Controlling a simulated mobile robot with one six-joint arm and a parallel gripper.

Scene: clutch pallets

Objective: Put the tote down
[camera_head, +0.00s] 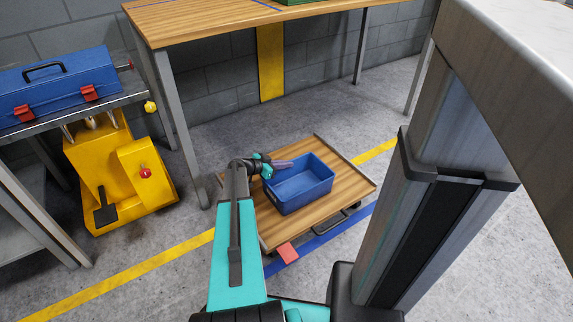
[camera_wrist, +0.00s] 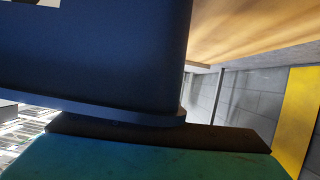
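The blue tote (camera_head: 300,201) is an open, empty-looking box, upright over the wooden deck of a low cart (camera_head: 345,171). I cannot tell whether it rests on the deck or hangs just above it. My gripper (camera_head: 275,165) is at the tote's back-left corner, shut on its rim. In the wrist view, the blue wall of the tote (camera_wrist: 100,50) fills the upper left, and a teal finger with a dark pad (camera_wrist: 160,137) lies along its edge. The other finger is hidden there.
A wooden table (camera_head: 205,22) stands behind the cart. A blue toolbox (camera_head: 58,83) with red latches sits on a bench at left, by a yellow machine (camera_head: 120,175). My grey column stands at right. Yellow and blue floor lines run by the cart. Deck is bare right of the tote.

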